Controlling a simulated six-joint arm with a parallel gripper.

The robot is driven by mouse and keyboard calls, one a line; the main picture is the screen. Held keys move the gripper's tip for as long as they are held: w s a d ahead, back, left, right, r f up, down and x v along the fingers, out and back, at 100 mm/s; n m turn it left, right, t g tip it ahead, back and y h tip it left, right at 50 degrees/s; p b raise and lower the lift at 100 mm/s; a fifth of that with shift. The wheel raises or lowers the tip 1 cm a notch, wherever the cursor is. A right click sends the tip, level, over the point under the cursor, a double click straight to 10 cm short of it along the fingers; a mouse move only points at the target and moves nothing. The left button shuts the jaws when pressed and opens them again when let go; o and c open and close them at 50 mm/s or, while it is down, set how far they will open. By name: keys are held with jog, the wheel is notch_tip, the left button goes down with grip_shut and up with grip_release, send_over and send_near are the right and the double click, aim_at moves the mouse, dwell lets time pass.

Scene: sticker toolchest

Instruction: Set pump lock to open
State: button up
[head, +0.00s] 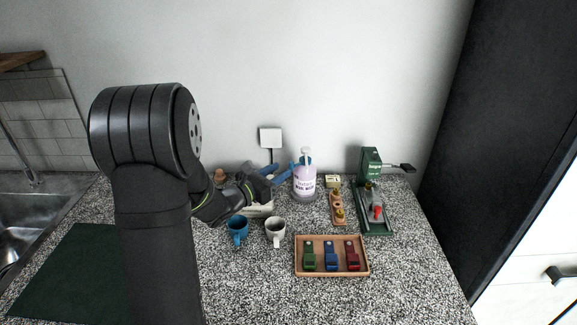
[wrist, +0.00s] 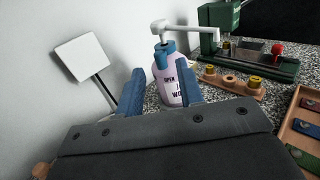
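A lilac pump bottle (head: 304,183) with a dark printed label stands upright on the counter. Its blue collar (wrist: 164,51) and white pump head (wrist: 174,29) show in the wrist view. My gripper (head: 285,172) is at the bottle's left in the head view. In the wrist view, my gripper (wrist: 160,80) has its two blue fingers spread, with the bottle seen beyond and between them. I cannot tell whether either finger touches it. Nothing is held.
A wooden tray (head: 333,275) with green, blue and red pieces lies in front. A blue mug (head: 237,229) and white mug (head: 275,229) stand at left. A wooden strip (head: 337,208) and green press (head: 369,164) are right. A white square plate (head: 270,138) stands behind.

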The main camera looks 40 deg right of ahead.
aim_at(290, 164)
jog(key=a, duration=1.1)
jog(key=shift+s, duration=0.2)
jog(key=d, duration=1.7)
jog(key=shift+w+d, duration=0.15)
jog(key=shift+w, duration=0.15)
